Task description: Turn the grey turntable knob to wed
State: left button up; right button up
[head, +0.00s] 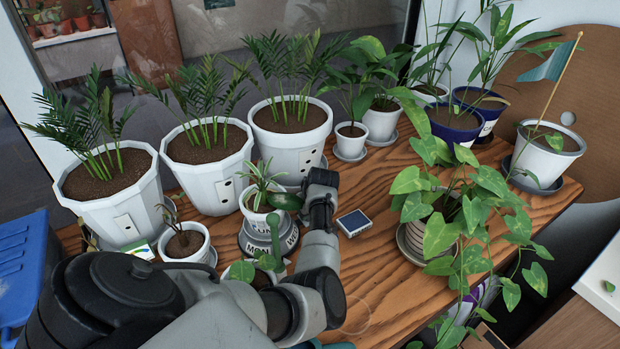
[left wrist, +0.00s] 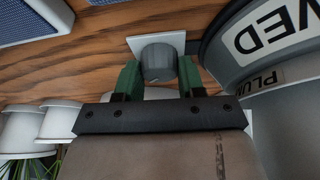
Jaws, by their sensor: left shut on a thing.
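The grey knob (left wrist: 158,62) is on a small white square plate (left wrist: 137,45) beside the turntable in the left wrist view. The green fingers of my left gripper (left wrist: 159,82) are on both sides of the knob and shut on it. The grey turntable (left wrist: 268,62) stands at the right of that view, with the letters "VED" on a white label and part of a "PLUM" label. In the head view the turntable (head: 247,243) carries a small potted plant, and my left gripper (head: 318,198) is just to its right. My arm hides the knob there. My right gripper is not in view.
A small dark panel with a pale frame (head: 354,223) lies right of my gripper. Large white palm pots (head: 205,178) line the back. A trailing leafy plant (head: 437,238) stands to the right. Bare wood shows between the panel and that plant.

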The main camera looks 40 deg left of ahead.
pick_arm(q)
jog(key=shift+r+m+t+p, duration=0.15)
jog(key=shift+m+t+p, duration=0.35)
jog(key=shift+m+p, duration=0.75)
jog(key=o, duration=0.9)
jog(key=r, duration=0.4)
jog(key=shift+w+d+r, duration=0.1)
jog(key=shift+d+r, duration=0.1)
jog(key=shift+d, duration=0.2)
jog(key=w+d+r, duration=0.1)
jog(key=d+r, duration=0.2)
jog(key=d, duration=0.2)
jog(key=d+r+b, duration=0.1)
jog(key=d+r, duration=0.2)
jog(key=d, duration=0.2)
jog(key=shift+w+d+r, duration=0.25)
jog(key=shift+w+d, duration=0.1)
jog(key=shift+o, duration=0.2)
